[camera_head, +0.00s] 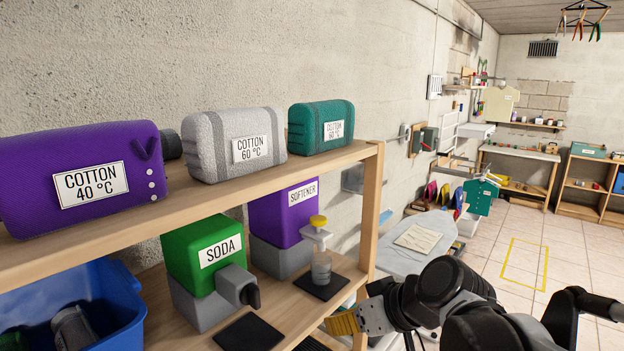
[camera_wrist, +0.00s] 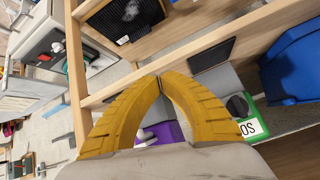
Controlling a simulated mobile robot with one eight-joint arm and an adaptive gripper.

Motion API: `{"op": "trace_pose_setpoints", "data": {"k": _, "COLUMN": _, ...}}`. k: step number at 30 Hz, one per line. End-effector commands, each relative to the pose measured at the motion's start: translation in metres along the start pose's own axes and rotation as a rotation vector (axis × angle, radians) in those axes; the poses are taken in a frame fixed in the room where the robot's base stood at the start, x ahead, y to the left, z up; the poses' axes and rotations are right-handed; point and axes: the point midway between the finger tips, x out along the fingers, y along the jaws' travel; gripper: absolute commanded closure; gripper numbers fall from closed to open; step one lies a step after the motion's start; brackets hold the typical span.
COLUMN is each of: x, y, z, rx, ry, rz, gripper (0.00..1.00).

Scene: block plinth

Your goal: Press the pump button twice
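The pump bottle (camera_head: 321,262) is clear with a pale pump head and a yellow button (camera_head: 319,220) on top. It stands upright on a black pad (camera_head: 323,291) on the lower shelf, in front of the purple SOFTENER box (camera_head: 283,222). My gripper (camera_head: 330,325) has yellow ribbed fingers and is low and to the right of the bottle, apart from it. In the wrist view my gripper's fingertips (camera_wrist: 160,78) meet with nothing seen between them. Part of a purple surface (camera_wrist: 167,132) shows between the fingers; I cannot make out the yellow button there.
A green SODA box (camera_head: 205,252) with a grey spout stands left of the bottle. A blue bin (camera_head: 118,305) is farther left. The upper shelf (camera_head: 225,190) carries several COTTON containers, and a wooden post (camera_head: 371,205) stands right of the bottle. The tiled floor is open at right.

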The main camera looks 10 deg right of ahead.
Motion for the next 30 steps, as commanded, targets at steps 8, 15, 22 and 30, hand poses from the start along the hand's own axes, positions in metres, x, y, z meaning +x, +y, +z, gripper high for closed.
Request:
{"op": "trace_pose_setpoints", "data": {"k": 8, "x": -0.063, "y": 0.035, "z": -0.144, "rx": -0.164, "ry": 0.283, "rz": -0.116, "gripper": 1.00}}
{"op": "trace_pose_setpoints", "data": {"k": 15, "x": -0.096, "y": 0.063, "z": -0.200, "rx": -0.270, "ry": 0.462, "rz": -0.121, "gripper": 1.00}}
{"op": "trace_pose_setpoints", "data": {"k": 22, "x": -0.102, "y": 0.070, "z": -0.208, "rx": -0.294, "ry": 0.502, "rz": -0.117, "gripper": 1.00}}
{"op": "trace_pose_setpoints", "data": {"k": 30, "x": -0.100, "y": 0.069, "z": -0.208, "rx": -0.294, "ry": 0.500, "rz": -0.118, "gripper": 1.00}}
